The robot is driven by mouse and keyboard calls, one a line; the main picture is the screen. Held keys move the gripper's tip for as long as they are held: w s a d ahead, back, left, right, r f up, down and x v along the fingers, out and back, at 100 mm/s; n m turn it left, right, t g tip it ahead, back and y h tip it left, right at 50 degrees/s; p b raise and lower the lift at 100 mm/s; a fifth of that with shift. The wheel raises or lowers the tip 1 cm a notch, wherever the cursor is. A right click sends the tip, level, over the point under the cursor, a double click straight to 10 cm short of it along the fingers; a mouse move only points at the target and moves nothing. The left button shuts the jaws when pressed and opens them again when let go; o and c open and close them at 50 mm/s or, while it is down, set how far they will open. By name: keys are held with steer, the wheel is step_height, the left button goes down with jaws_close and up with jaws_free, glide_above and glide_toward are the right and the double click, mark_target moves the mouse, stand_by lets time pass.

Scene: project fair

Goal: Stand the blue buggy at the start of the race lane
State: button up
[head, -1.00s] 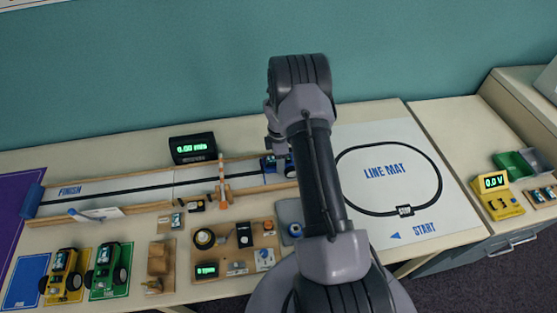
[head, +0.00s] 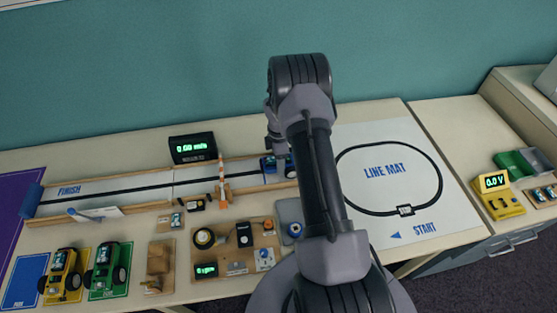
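The blue buggy (head: 269,167) is in the race lane (head: 140,185), at the lane's right end, on a blue patch of its floor. My arm hides part of the buggy and the end of the lane. My gripper (head: 277,150) points down just above or at the buggy, partly behind my arm. Its fingertips are too small and covered to tell whether they touch the buggy. The FINISH mark (head: 70,190) is at the lane's left end.
An orange-and-white striped post (head: 222,185) stands at the lane's middle. A speed display (head: 192,149) is behind the lane. Yellow (head: 62,272) and green buggies (head: 107,267) stand at front left. The line mat (head: 385,225) lies right of my arm.

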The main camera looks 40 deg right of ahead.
steer(key=o, duration=0.3)
steer(key=shift+o, duration=0.2)
steer(key=shift+r, duration=0.1)
